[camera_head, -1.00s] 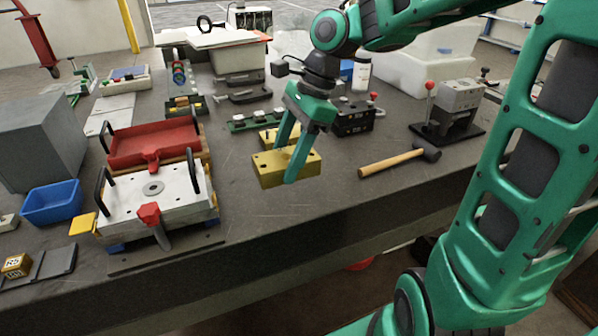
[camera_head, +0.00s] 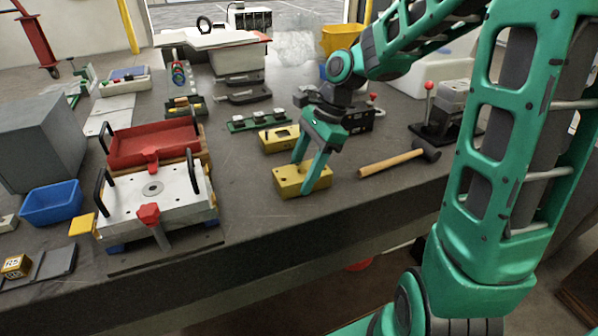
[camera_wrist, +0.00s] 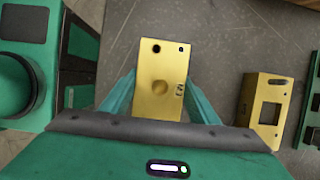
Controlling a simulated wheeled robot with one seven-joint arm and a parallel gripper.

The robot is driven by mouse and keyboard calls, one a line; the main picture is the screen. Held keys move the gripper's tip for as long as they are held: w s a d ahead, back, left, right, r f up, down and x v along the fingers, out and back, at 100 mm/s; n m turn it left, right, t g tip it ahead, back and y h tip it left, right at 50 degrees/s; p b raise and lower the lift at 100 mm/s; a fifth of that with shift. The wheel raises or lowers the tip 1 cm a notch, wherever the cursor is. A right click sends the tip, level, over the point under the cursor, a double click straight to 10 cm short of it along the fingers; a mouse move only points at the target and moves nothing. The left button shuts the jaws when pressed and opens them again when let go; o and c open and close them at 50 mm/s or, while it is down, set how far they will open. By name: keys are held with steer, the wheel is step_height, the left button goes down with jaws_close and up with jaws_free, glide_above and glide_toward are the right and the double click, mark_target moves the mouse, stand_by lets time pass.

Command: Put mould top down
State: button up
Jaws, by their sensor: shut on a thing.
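The mould top is a yellow metal block (camera_head: 290,180) with holes in its upper face, near the front of the dark bench. My gripper (camera_head: 303,178) is shut on it, with one green finger on each side. In the wrist view the block (camera_wrist: 160,85) sits between the two fingers, its flat face toward the camera. Whether its underside touches the bench I cannot tell for sure. A second yellow block with a rectangular opening (camera_head: 281,138) lies just behind it; in the wrist view it is at the right (camera_wrist: 264,99), apart from the held block.
A hammer with a wooden handle (camera_head: 392,162) lies to the right. A white plate fixture with black handles (camera_head: 150,192) and a red tray (camera_head: 150,148) stand left. A green strip with white caps (camera_head: 262,121) lies behind. Bench is clear between fixture and held block.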

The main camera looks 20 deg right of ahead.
steer(key=o, duration=1.7)
steer(key=shift+o, duration=0.2)
steer(key=v, duration=1.2)
steer(key=s+d+f+n+h, duration=0.1)
steer(key=s+d+f+n, duration=0.2)
steer(key=s, duration=0.4)
steer(key=s+d+f+n+h, duration=0.1)
steer(key=s+d+n, duration=0.3)
steer(key=s, duration=0.4)
steer(key=s+d+f+n+h, duration=0.2)
steer(key=s+d+f+n, duration=0.2)
steer(key=s, duration=0.4)
steer(key=shift+s+d+f+n, duration=0.2)
steer(key=shift+d+f+n, duration=0.15)
steer(key=shift+d, duration=0.45)
